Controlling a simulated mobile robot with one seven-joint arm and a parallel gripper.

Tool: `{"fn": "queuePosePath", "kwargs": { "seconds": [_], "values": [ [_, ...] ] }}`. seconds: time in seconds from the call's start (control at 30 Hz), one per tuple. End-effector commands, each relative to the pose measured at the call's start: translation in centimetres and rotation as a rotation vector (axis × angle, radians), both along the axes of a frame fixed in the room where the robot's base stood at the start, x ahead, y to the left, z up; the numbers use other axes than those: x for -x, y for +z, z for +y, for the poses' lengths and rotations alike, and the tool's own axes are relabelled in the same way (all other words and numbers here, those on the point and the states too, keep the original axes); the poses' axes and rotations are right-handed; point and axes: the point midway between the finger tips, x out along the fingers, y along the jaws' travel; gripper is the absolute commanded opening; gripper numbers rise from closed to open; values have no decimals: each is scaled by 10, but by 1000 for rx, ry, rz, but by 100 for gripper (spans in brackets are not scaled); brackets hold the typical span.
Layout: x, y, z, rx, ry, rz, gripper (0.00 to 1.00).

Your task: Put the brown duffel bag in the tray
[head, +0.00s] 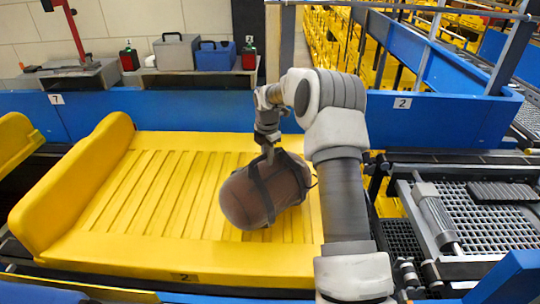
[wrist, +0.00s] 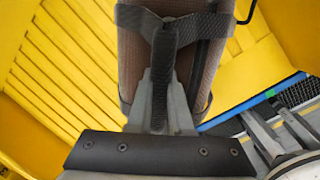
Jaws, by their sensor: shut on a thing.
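The brown duffel bag (head: 248,197) is a rounded brown cylinder with dark straps, over the right part of the yellow tray (head: 120,205). My gripper (head: 268,152) is above the bag and shut on its dark strap handle. The bag looks slightly tilted, its left end lower. I cannot tell whether it touches the ribbed tray floor or hangs just above it. In the wrist view, the bag (wrist: 135,60) lies beyond the fingers, and the strap passes between the fingers of my gripper (wrist: 160,100). The yellow tray (wrist: 60,70) shows behind it.
A raised yellow wall (head: 75,190) bounds the tray at left. A blue rail (head: 200,112) runs behind it. Conveyor machinery with metal grating (head: 490,215) stands at right. A grey case (head: 176,52) and a blue case (head: 215,57) sit on the back shelf. The tray's left and middle are clear.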

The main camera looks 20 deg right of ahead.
Motion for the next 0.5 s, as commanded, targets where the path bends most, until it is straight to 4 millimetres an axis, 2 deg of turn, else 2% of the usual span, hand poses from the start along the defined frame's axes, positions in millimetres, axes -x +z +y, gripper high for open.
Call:
{"fn": "queuePosePath", "kwargs": {
  "seconds": [0.07, 0.33, 0.5],
  "values": [
    [-2, 0, 0, 1, 0, -6, 0],
    [-1, -31, 1, 1, 1, -4, 0],
    [-2, -36, 0, 0, 1, -8, 0]
  ]
}}
